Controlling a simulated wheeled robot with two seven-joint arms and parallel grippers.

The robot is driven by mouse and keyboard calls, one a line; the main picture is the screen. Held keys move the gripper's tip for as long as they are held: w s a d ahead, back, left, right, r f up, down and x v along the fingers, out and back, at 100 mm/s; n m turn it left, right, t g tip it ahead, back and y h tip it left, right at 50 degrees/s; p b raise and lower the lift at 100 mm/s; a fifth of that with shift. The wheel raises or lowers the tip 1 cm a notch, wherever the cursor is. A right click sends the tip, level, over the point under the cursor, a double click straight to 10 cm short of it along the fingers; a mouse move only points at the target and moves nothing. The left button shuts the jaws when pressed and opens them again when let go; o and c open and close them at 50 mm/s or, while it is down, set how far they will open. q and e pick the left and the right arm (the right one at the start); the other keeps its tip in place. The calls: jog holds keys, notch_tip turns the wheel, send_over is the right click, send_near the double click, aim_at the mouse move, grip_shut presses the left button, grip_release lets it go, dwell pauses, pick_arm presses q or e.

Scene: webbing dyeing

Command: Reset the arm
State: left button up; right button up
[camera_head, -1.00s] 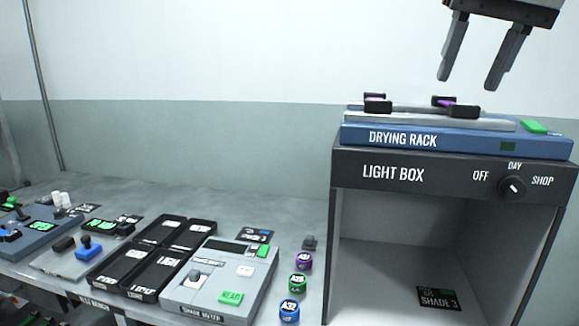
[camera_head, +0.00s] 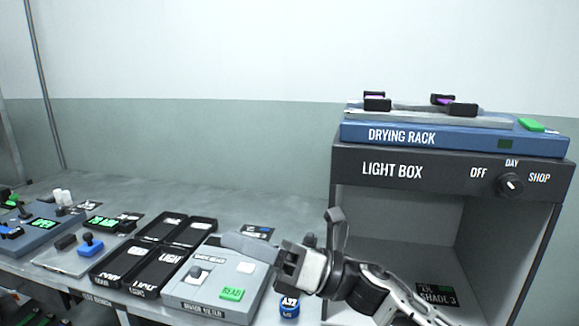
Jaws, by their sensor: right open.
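My right gripper (camera_head: 285,228) is in front of the light box's left edge, with its arm coming in from the lower right. Its fingers are spread apart and nothing shows between them. One finger reaches left over the shade meter (camera_head: 213,286), the other points up beside the light box (camera_head: 343,225). The gripper hides part of the meter and most of the small round pots; the blue-topped pot (camera_head: 289,306) still shows below it. My left gripper is not in view.
The drying rack (camera_head: 470,137) sits on the light box, holding a strip with purple bits between black clamps (camera_head: 377,103). A shade card (camera_head: 437,294) lies inside the box. Black trays (camera_head: 133,268) and a blue-knobbed device (camera_head: 90,246) stand left.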

jog(key=d+f+m+t+h, duration=0.65)
jog(key=f+m, duration=0.45)
jog(key=m, duration=0.5)
jog(key=d+f+m+t+h, duration=0.7)
jog(key=f+m, duration=0.4)
jog(key=m, duration=0.5)
jog(key=s+d+f+m+g+h, duration=0.2)
jog(key=s+d+f+m+h, duration=0.1)
jog(key=s+f+m, duration=0.3)
jog(key=s+d+f+m+g+h, duration=0.3)
jog(key=s+d+f+m, duration=0.2)
jog(key=s+f, duration=0.5)
jog(key=shift+s+d+f+m, duration=0.25)
jog(key=shift+s+f+m, duration=0.15)
jog(key=shift+f+m, duration=0.1)
